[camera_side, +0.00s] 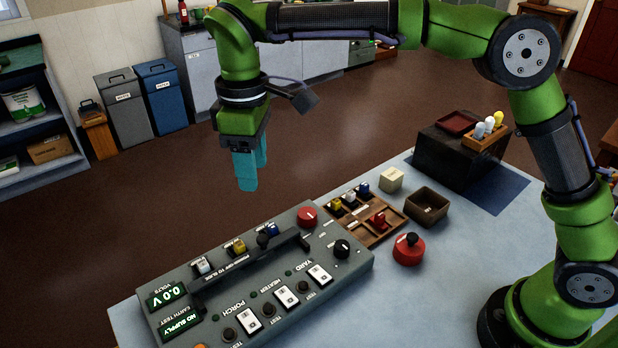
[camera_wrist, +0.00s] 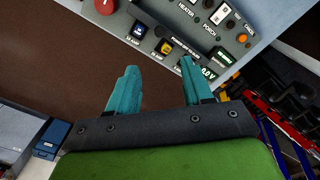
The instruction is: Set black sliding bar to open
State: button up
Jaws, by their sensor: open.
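The black sliding bar (camera_side: 250,272) is a long raised bar on the grey control panel (camera_side: 350,283). It lies in front of a row of white (camera_side: 203,267), yellow (camera_side: 238,248) and blue (camera_side: 266,232) levers. In the wrist view the bar (camera_wrist: 163,28) runs diagonally at the top, partly hidden by a finger at its right end. My gripper (camera_side: 254,178) has teal fingers pointing down, above and behind the panel's far edge, apart from the bar. In the wrist view my gripper (camera_wrist: 160,66) is open and empty, with the yellow lever (camera_wrist: 166,47) showing beyond the fingertips.
The panel carries a red knob (camera_side: 307,216), a black knob (camera_side: 342,249), white switches and displays reading "0.0 V" and "NO SUPPLY". A wooden tray (camera_side: 383,237), a brown box (camera_side: 427,206), a cream block (camera_side: 391,179) and a red button (camera_side: 409,250) stand to its right.

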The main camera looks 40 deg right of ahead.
aim_at(263, 237)
notch_tip(263, 237, down, 16)
jog(key=shift+r, duration=0.25)
grip_shut()
dwell(0.3)
